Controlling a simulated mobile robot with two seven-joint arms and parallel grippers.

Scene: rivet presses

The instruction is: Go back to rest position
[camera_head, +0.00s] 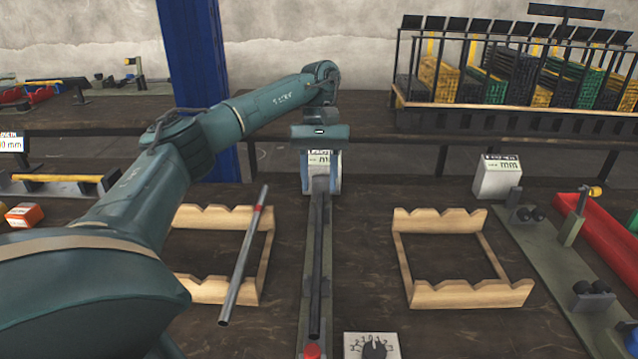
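My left arm comes in from the left and reaches over the bench. My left gripper (320,132) is above the back end of the middle rail, in front of a white box-like unit (337,172); its fingers are too small and edge-on to tell if they are open. A dark rod (316,265) lies along the middle rail below it. A grey rod with a red band (243,256) lies slanted across the left wooden rack (266,262). My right gripper is not in view.
An empty wooden rack (470,293) stands right of the rail. A dial box (372,346) and a red button (312,351) are at the front. A white box (497,177), a red tray (612,236) and a metal fixture (560,262) are at right. A blue post (200,75) rises behind my arm.

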